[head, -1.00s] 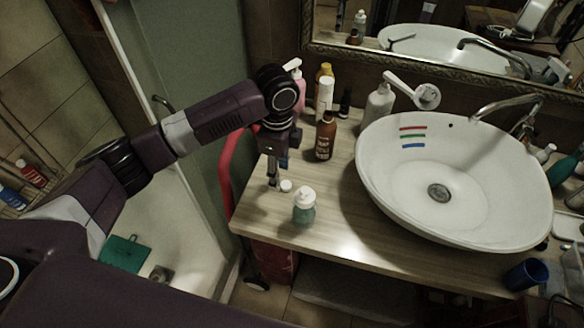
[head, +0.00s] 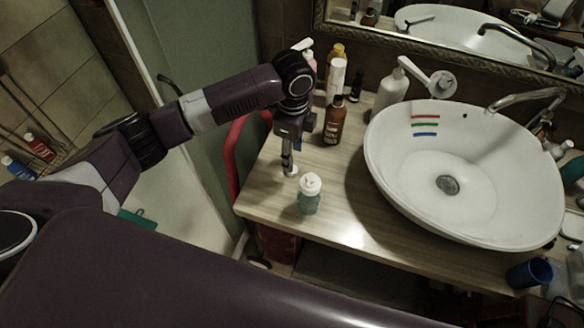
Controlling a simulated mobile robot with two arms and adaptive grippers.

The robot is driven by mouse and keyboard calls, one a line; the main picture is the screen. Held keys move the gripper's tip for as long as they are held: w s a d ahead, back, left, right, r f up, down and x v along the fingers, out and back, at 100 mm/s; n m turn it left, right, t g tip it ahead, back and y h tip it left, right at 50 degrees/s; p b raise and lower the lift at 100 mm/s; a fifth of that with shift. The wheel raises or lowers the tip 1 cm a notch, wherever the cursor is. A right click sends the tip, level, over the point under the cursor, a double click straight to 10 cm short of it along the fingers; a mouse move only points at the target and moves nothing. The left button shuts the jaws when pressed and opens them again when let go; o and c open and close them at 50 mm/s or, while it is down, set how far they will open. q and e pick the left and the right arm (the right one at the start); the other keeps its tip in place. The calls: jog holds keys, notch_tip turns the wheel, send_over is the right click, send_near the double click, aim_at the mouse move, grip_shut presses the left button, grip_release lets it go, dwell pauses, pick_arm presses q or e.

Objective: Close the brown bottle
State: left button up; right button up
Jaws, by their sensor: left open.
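The brown bottle (head: 334,124) stands upright on the wooden counter, left of the basin, with a narrow neck at the top. A small white cap (head: 292,171) lies on the counter to the front left of it. My left gripper (head: 288,165) points down at the cap, its fingers open. The fingertips partly overlap the cap, and I cannot tell whether they touch it. My right gripper is out of view.
A green bottle with a white top (head: 309,196) stands just in front of the cap. A white spray bottle (head: 337,80), a yellow bottle and a white pump bottle (head: 392,92) stand behind. The white basin (head: 470,215) fills the right side.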

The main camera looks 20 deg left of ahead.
pick_arm(q)
jog(key=shift+s+f+p, duration=0.2)
jog(key=shift+f+p, duration=0.15)
jog(key=shift+p, duration=0.05)
notch_tip(320, 180, down, 4)
jog(key=shift+s+a+r+p, duration=0.1)
jog(key=shift+s+r+p, duration=0.1)
jog(key=shift+p, duration=0.55)
jog(key=shift+f, duration=0.45)
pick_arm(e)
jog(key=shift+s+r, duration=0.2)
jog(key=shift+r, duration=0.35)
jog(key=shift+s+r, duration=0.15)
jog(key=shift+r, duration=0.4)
pick_arm(q)
jog(key=shift+w, duration=0.1)
jog(key=c, duration=0.7)
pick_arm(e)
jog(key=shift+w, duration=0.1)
